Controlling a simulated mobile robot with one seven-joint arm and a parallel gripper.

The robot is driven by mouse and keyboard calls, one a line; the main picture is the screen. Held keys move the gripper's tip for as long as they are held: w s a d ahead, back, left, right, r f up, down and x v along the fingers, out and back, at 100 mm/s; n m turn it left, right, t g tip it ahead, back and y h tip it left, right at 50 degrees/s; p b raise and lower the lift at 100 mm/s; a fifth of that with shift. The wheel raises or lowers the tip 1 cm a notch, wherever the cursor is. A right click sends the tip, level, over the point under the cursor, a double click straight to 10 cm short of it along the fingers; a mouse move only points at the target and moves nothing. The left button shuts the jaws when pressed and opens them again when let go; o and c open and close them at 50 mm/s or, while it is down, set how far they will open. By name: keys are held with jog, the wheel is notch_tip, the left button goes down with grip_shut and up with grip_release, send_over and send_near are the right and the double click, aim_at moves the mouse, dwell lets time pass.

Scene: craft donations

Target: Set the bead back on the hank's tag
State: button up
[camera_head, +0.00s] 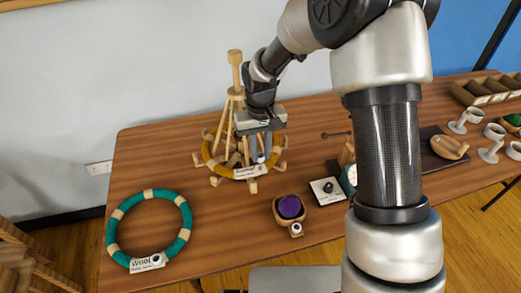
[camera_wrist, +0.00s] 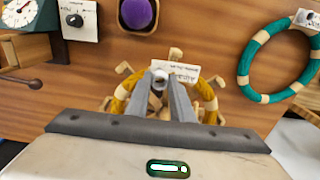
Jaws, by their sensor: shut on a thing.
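My gripper (camera_head: 260,156) points down at the front of the yellow hank (camera_head: 209,160), and its fingers also show in the wrist view (camera_wrist: 161,84). It is shut on a small pale bead with a dark hole (camera_wrist: 159,76). The yellow hank lies as a ring around the wooden stand (camera_head: 235,80). Its white printed tag (camera_head: 243,172) is at the ring's front. In the wrist view the bead overlaps one end of the tag (camera_wrist: 186,78). I cannot tell whether the bead touches it. The fingers hide part of the ring.
A teal hank (camera_head: 115,223) with a "Wool" tag and bead lies front left. A purple ball (camera_head: 290,207) sits in a wooden holder. A white card with a dark knob (camera_head: 327,192) and a dial (camera_wrist: 20,14) stand nearby. Cups (camera_head: 466,120) and a divided tray are right.

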aim_at(260, 166)
jog(key=shift+f+b, duration=1.2)
jog(key=shift+f, duration=0.8)
jog(key=o, duration=1.1)
notch_tip(260, 166, up, 18)
jog(key=shift+f+p, duration=0.25)
jog(key=shift+p, duration=0.4)
